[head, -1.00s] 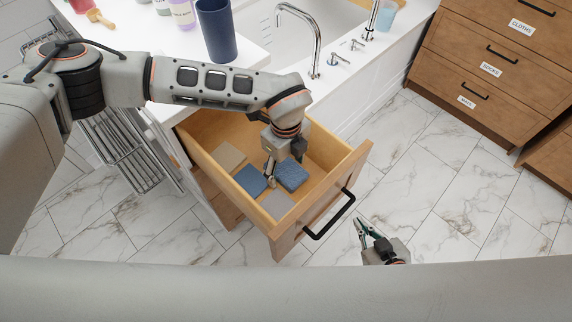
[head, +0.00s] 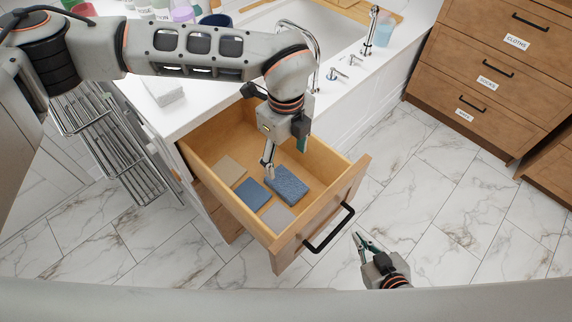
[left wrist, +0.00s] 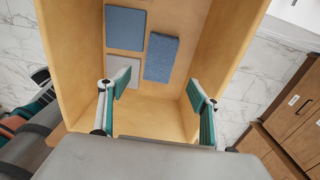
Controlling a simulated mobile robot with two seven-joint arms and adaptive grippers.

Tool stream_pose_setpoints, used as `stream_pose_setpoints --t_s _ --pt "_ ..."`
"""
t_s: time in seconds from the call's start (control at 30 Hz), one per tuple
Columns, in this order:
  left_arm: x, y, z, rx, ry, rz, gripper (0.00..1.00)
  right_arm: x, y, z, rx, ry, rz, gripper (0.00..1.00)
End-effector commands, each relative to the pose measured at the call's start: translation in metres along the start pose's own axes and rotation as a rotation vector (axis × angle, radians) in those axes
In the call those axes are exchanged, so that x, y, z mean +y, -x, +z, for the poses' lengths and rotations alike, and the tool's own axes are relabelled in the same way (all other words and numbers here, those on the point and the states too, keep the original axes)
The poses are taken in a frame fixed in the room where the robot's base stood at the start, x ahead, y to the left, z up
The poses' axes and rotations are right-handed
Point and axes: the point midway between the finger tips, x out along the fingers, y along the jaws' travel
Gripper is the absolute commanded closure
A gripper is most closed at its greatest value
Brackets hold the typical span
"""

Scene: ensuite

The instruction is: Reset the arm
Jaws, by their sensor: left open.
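My left gripper (head: 284,162) is open and empty above the open wooden drawer (head: 225,138), its fingers pointing down. In the left wrist view, its two fingers (left wrist: 158,88) are spread wide over the drawer's front end. A thick blue speckled block (head: 288,184) lies in the drawer below it, apart from the fingers; it also shows in the left wrist view (left wrist: 161,57). Flat blue, grey and tan squares lie beside it. My right gripper (head: 364,243) is low, just right of the drawer's black handle; its finger gap is unclear.
The drawer sticks out from a white counter (head: 215,109) with a basin and taps. A white block (head: 165,92) and several containers stand on the counter, partly behind my left arm. A metal rack (head: 115,150) is at left, and a labelled wooden dresser (head: 490,75) at right. Marble floor between is clear.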

Motion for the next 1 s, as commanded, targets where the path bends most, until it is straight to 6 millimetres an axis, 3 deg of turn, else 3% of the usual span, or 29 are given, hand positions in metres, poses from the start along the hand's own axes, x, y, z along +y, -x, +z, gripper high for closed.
stream_pose_setpoints --t_s 0.17,0.73,0.87,1.0 --pt "0.0 0.01 0.0 0.0 0.001 0.001 0.37 0.0 0.0 0.0 0.0 -0.001 0.0 1.0" --pt "0.0 0.013 0.0 -0.002 0.0 -0.001 0.37 0.001 0.001 -0.002 0.001 0.001 0.001 1.0" --pt "-0.002 0.04 0.002 -0.015 0.0 -0.015 0.37 0.006 0.009 -0.022 0.013 0.005 0.007 1.0" --pt "-0.004 0.089 0.004 -0.031 0.0 -0.031 0.37 0.018 0.028 -0.058 0.024 0.007 0.021 1.0"
